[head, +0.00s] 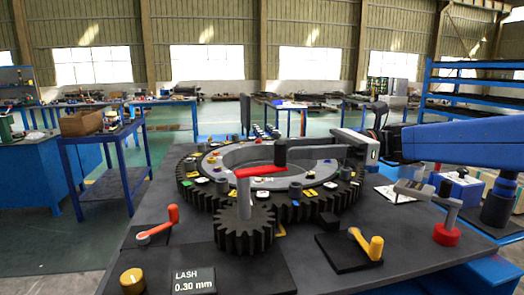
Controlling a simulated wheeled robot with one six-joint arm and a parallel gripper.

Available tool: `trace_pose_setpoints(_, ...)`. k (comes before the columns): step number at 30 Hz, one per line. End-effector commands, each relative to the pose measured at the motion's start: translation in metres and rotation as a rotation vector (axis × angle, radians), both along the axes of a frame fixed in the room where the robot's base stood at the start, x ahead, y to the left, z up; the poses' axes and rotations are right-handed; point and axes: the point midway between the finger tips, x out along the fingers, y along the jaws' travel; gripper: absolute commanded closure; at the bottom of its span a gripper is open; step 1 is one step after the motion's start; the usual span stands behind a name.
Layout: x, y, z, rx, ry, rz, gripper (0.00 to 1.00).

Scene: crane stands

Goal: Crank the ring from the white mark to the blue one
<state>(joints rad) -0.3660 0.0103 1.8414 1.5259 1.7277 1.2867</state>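The large dark toothed ring (333,196) lies flat on the grey table, with small coloured marks and blocks around its top. White marks (221,180) show on its near left. A small bluish spot (327,161) shows at the right of the inner plate; I cannot tell whether it is the blue mark. A dark pinion gear (243,236) stands at the ring's near edge.
A loose-looking red crank (158,226) stands front left, near a yellow knob (132,281) and a "LASH 0.30 mm" plate (194,281). A yellow-handled lever (367,244) is front right. A red-based post (447,232) stands at the right, beside a blue box (461,187).

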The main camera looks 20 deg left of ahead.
Motion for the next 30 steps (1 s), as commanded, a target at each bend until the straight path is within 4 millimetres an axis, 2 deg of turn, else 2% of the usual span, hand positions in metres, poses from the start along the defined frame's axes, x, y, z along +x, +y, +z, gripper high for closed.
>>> trace_pose_setpoints(9,-0.026,0.043,0.000,0.000,0.000,0.003,0.61)
trace_pose_setpoints(15,-0.036,0.061,0.000,-0.001,-0.001,0.001,0.61)
trace_pose_setpoints(29,-0.040,0.069,0.000,-0.001,-0.001,0.000,0.61)
trace_pose_setpoints(30,-0.040,0.068,0.000,-0.001,-0.001,0.000,0.71)
